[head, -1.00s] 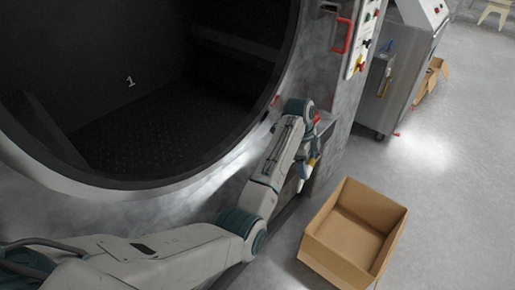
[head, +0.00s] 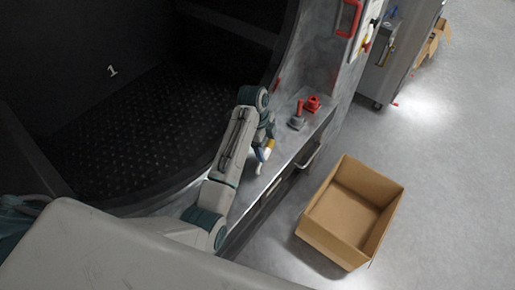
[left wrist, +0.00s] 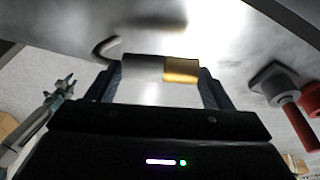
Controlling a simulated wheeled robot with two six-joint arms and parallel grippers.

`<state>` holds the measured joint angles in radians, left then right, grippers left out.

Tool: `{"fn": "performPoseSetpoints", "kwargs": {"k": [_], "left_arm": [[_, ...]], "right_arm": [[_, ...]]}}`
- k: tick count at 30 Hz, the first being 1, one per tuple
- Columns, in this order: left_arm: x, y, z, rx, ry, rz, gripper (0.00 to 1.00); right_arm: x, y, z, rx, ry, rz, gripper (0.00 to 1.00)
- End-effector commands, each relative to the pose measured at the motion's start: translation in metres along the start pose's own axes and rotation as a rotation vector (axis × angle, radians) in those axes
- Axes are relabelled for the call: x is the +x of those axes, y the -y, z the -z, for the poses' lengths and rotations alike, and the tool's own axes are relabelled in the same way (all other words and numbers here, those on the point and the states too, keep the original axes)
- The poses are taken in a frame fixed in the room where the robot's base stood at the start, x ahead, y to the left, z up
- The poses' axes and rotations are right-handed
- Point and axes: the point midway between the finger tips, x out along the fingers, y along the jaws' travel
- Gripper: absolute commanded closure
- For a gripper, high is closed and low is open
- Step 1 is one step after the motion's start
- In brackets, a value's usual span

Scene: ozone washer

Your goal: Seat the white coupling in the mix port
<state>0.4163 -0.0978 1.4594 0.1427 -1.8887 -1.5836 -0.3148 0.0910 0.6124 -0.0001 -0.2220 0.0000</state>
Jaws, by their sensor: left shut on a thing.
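My left gripper (head: 264,156) is by the grey ledge along the washer's front in the head view. I cannot tell which opening is the mix port.
A dark round chamber (head: 150,130) fills the upper left. An open, empty cardboard box (head: 340,215) stands on the floor at right. A curved handle (head: 311,156) juts from the ledge front. An arm-like shape (left wrist: 55,98), possibly my right gripper, shows in the left wrist view.

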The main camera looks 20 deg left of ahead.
Motion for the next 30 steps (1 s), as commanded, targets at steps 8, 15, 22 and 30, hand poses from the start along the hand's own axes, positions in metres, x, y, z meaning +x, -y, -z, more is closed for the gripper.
{"fn": "performPoseSetpoints", "kwargs": {"k": [8, 15, 22, 30], "left_arm": [[-0.003, -0.024, -0.016, -0.001, 0.0, 0.002, 0.56], [0.026, -0.026, -0.024, 0.0, -0.001, -0.001, 0.56], [0.034, -0.025, -0.026, 0.0, -0.001, 0.002, 0.56], [0.035, -0.025, -0.026, 0.0, -0.001, 0.002, 0.06]], "right_arm": [[-0.017, 0.015, 0.037, 0.01, -0.048, 0.017, 0.64], [-0.037, 0.012, 0.02, 0.008, -0.024, 0.016, 0.64], [-0.036, 0.008, 0.012, 0.006, -0.013, 0.012, 0.64], [-0.036, 0.003, 0.021, 0.004, -0.024, 0.006, 0.64]]}}
